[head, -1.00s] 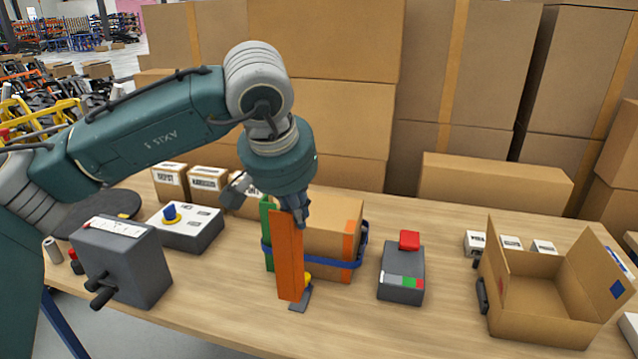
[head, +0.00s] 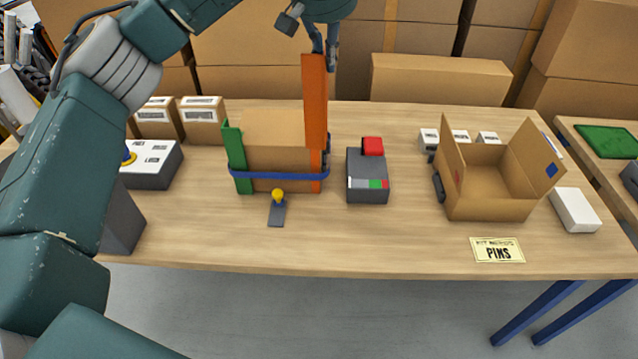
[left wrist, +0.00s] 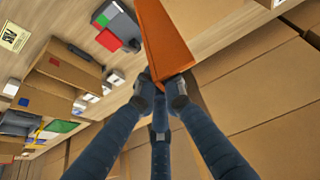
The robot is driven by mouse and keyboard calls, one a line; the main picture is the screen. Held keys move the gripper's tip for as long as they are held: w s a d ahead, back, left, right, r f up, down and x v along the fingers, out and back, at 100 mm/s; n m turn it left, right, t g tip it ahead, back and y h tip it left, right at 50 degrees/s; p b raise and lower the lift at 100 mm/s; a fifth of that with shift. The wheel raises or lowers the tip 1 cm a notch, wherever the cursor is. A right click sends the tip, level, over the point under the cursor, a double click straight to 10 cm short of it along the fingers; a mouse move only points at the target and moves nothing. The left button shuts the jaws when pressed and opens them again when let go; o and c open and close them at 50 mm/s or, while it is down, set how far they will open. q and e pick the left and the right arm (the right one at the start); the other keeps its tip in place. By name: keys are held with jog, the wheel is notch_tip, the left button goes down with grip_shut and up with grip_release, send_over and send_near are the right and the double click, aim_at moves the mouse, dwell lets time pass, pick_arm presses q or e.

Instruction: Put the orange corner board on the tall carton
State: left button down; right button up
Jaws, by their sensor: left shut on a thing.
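The orange corner board (head: 315,102) hangs upright from my left gripper (head: 325,50), which is shut on its top end. In the left wrist view the board (left wrist: 162,40) runs up from the fingers (left wrist: 163,82). Its lower end overlaps the right front corner of a carton (head: 270,155) in the head view; I cannot tell whether they touch. This carton has a green corner board (head: 236,158) on its left, a blue strap (head: 280,175) around it and some orange at its right front edge. No carton is labelled tall. My right gripper is out of view.
A grey lever block (head: 277,212) stands in front of the carton. A grey box with a red button (head: 368,175) stands right of it. An open carton (head: 487,205) is farther right, and large cartons (head: 440,80) line the back. The front table strip is mostly clear.

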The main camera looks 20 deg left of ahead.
aim_at(326, 110)
pick_arm(q)
jog(key=shift+w+a+r+n+p, duration=0.15)
jog(key=shift+w+r+p, duration=0.1)
jog(key=shift+w+r, duration=0.25)
jog(key=shift+w+a+r+n+p, duration=0.15)
jog(key=shift+w+r+p, duration=0.15)
jog(key=shift+w, duration=0.35)
jog(key=f, duration=0.4)
jog(key=f+p, duration=0.1)
jog(key=f, duration=0.3)
jog(key=shift+w+a, duration=0.15)
jog(key=shift+a, duration=0.05)
notch_tip(326, 110, down, 7)
jog(key=shift+f+p, duration=0.15)
jog(key=shift+p, duration=0.55)
jog(key=shift+f, duration=0.7)
notch_tip(326, 110, down, 3)
jog(key=shift+f+p, duration=0.1)
jog(key=shift+p, duration=0.45)
jog(key=shift+f, duration=0.1)
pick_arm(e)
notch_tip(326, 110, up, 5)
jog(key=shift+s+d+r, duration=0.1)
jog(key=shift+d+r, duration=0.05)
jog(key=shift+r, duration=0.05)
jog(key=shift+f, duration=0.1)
